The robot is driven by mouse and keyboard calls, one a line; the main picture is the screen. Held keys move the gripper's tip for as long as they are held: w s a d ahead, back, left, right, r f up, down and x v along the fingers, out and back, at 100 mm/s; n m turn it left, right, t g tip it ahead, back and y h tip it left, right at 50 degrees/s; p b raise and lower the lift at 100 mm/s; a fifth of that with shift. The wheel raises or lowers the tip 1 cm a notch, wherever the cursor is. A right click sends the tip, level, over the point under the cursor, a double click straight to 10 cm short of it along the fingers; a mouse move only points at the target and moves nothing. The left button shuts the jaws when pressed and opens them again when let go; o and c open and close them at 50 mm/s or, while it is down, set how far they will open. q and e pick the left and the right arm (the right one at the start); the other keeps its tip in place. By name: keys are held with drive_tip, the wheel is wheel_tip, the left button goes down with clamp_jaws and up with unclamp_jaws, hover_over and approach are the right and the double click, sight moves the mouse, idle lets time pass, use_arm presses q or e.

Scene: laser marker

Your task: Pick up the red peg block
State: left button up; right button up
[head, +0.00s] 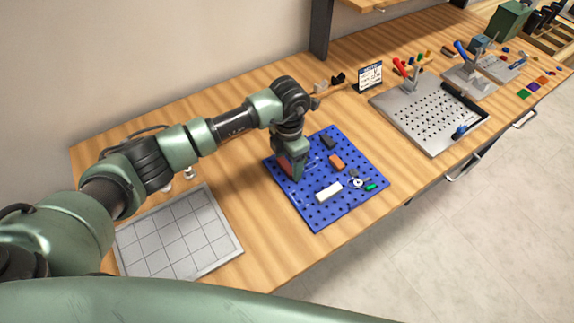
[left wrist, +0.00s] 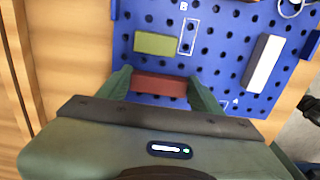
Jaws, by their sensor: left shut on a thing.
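The red peg block (left wrist: 160,86) shows in the left wrist view between the two green fingers of my left gripper (left wrist: 161,92). The fingers are shut on its two ends. In the head view my left gripper (head: 293,172) points down over the left part of the blue pegboard (head: 318,219), and a reddish patch shows at its fingers. I cannot tell whether the block still touches the board. My right gripper is not in view.
An olive block (left wrist: 155,43) and a white block (left wrist: 263,62) lie on the board near the gripper. An orange block (head: 336,162) and a dark block (head: 327,142) lie to its right. A grey gridded tray (head: 180,234) is at left; a perforated metal plate (head: 430,112) is at right.

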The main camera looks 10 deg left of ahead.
sight(288, 164)
use_arm(q)
drive_tip(key=shift+r, duration=0.15)
wheel_tip(288, 164, up, 20)
drive_tip(key=b, duration=0.5)
drive_tip(key=shift+a, duration=0.1)
idle(0.3)
